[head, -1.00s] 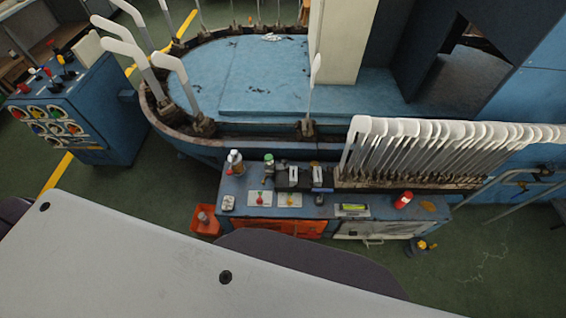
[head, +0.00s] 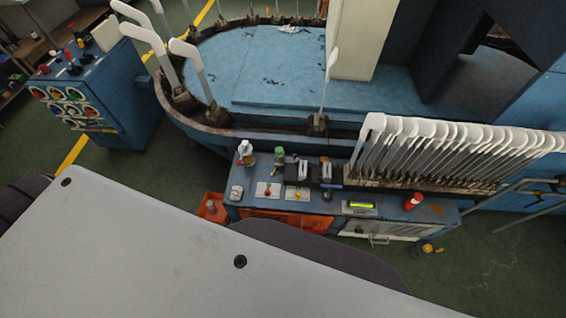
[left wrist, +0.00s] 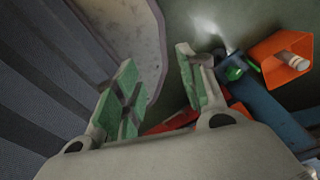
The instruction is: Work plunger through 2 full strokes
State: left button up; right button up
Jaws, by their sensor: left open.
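I cannot pick out a plunger for certain. A white-capped bottle (head: 245,153) and a green-topped item (head: 279,157) stand on the low blue cabinet (head: 440,211) in the head view. A small yellow and dark item (head: 428,248) sits on the floor by the cabinet's right end; it is too small to make out. My left gripper (left wrist: 157,62) shows in the left wrist view, open and empty, with green finger pads. Beyond its right finger is a blurred green-topped item (left wrist: 235,73), apart from the fingers. My right gripper is in neither view.
An orange bin (head: 213,208) stands at the cabinet's left end; an orange bin with a pale cylinder also shows in the left wrist view (left wrist: 268,50). White sock boards (head: 450,140) line the blue machine (head: 260,75). A control console (head: 130,95) stands left. Green floor lies between.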

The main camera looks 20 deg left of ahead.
pick_arm(q)
grip_shut()
jog(key=shift+a, duration=0.1)
dwell(1.1)
